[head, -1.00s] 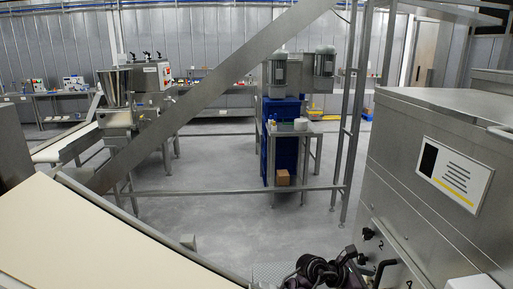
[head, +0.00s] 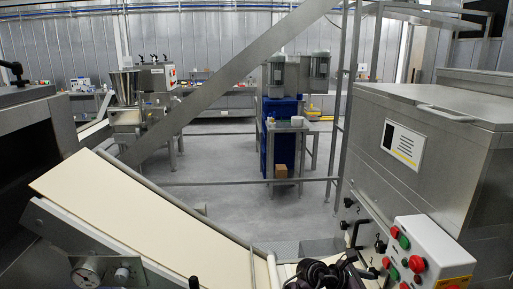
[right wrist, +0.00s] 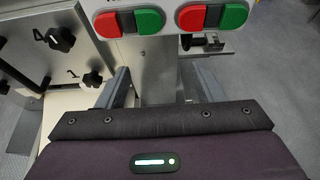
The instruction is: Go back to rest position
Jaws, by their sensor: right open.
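My right gripper (right wrist: 163,82) shows in the right wrist view with its two grey fingers wide apart and nothing between them. Behind the fingers are a pale metal surface and a control panel (right wrist: 172,22) with red and green buttons. In the head view a dark jointed part of mine is at the bottom edge, left of the control panel (head: 428,262); its jaws cannot be made out there. My left gripper is not in view.
A sloping cream conveyor belt (head: 150,220) fills the lower left. A steel machine (head: 440,150) stands close on the right. A blue-framed machine (head: 282,135) and a hopper machine (head: 126,100) stand farther back. Open grey floor (head: 240,212) lies between them.

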